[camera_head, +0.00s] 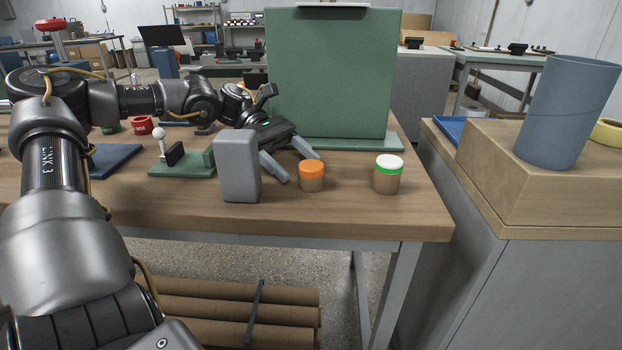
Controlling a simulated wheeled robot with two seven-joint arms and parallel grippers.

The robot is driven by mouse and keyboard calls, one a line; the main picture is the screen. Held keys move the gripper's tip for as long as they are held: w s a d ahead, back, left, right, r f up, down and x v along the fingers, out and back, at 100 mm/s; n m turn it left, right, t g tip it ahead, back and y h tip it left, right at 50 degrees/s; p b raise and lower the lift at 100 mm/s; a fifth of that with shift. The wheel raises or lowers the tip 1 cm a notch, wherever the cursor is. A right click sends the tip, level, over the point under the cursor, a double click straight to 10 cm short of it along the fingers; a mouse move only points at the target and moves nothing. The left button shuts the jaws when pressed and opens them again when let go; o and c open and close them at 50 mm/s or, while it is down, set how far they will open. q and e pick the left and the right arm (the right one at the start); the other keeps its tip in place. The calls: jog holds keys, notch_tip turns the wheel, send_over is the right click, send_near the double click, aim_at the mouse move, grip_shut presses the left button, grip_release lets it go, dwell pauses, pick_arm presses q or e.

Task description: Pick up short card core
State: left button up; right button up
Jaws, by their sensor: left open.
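Two short brown cylinders that look like card cores stand upright on the wooden table. One is the orange-topped core (312,180); the other is the core with a white top and green band (388,180), farther right. My left gripper (293,161) is open and empty, its fingers angled down toward the table. It is just left of and behind the orange-topped core, and I see no grip on it. A grey rounded block (238,170) stands left of the fingers and hides part of the gripper. My right gripper is out of view.
A large green upright panel (335,75) stands behind the gripper. A green fixture with a white knob (180,168) lies left. The wooden table's (340,220) front edge is clear. A blue-grey cylinder (565,110) stands on a box at right. Long brown tubes (220,305) lie below.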

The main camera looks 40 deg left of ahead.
aim_at(307, 173)
pick_arm(q)
jog(key=shift+x, duration=1.9)
jog(key=c, duration=1.1)
jog(key=shift+o, duration=0.2)
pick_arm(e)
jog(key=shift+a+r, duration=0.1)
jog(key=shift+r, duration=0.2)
